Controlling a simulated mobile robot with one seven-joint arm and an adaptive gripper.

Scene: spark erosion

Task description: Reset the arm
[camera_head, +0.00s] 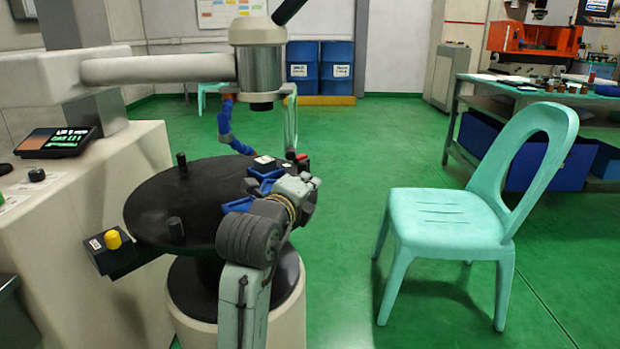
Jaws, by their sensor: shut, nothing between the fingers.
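My arm rises from the bottom of the head view and bends over the right edge of a round black table. My gripper (308,184) is at the arm's far end, by that right edge. It is shut and looks empty. Its fingertips are small and partly hidden by the wrist, so I cannot tell whether they touch anything. Blue parts (266,184) show beside the wrist, over the black disc; I cannot tell what they belong to.
A mint chair (445,215) stands at right. Blue drums (336,68) and a workbench (475,78) are behind. Green floor (345,270) is clear between table and chair.

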